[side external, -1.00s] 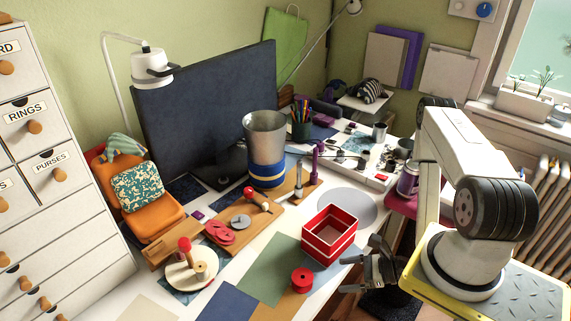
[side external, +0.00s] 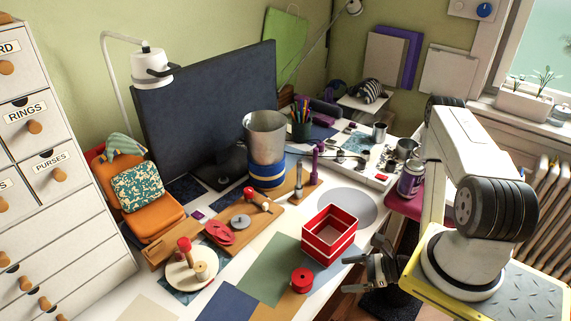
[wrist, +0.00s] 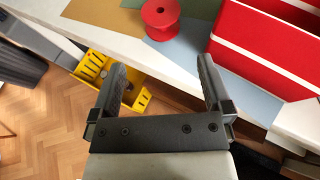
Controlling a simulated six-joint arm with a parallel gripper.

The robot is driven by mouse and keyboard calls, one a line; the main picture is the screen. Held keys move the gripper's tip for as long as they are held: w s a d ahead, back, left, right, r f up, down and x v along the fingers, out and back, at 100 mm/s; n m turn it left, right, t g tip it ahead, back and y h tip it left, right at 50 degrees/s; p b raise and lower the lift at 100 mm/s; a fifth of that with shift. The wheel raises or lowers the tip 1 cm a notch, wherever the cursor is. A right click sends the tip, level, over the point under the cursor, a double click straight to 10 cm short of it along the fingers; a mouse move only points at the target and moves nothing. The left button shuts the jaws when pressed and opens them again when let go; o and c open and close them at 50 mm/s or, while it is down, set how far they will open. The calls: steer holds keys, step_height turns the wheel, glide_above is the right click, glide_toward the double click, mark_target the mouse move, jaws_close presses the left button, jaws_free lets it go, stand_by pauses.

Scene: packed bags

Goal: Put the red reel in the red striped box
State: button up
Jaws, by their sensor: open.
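The red reel (side external: 302,280) stands upright on a tan patch near the front edge of the table. It also shows at the top of the wrist view (wrist: 161,17). The red striped box (side external: 329,234), red with white bands, stands open and empty-looking behind the reel and to its right. In the wrist view the box (wrist: 268,48) fills the top right. My gripper (side external: 352,274) is open and empty, off the table's front edge, to the right of the reel. In the wrist view its two fingers (wrist: 162,80) are spread apart, with the reel beyond them.
A metal bin (side external: 266,137) stands behind. A yellow tray (wrist: 125,90) sits below the table edge. Flat green and blue sheets surround the reel.

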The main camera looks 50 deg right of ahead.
step_height(320, 180, up, 9)
steer(key=a+n+g+y, duration=0.2)
steer(key=n+g+y, duration=0.2)
steer(key=n+g, duration=0.95)
steer(key=w+r+n+t+h, duration=0.2)
steer(key=w+r+n+h, duration=0.2)
steer(key=n, duration=0.4)
steer(key=w+d+r+n+t+h, duration=0.1)
steer(key=w+r+n+t+h, duration=0.1)
steer(key=w+r+n+h, duration=0.3)
step_height(320, 180, up, 4)
steer(key=n+h, duration=0.2)
steer(key=n, duration=0.1)
steer(key=shift+w, duration=0.15)
steer(key=shift+d+f+t, duration=0.1)
steer(key=shift+t, duration=0.15)
steer(key=m+g, duration=0.3)
steer(key=m, duration=1.5)
glide_above(302, 281)
step_height(302, 281, down, 18)
steer(key=shift+w+d+f, duration=0.15)
steer(key=shift+d, duration=0.3)
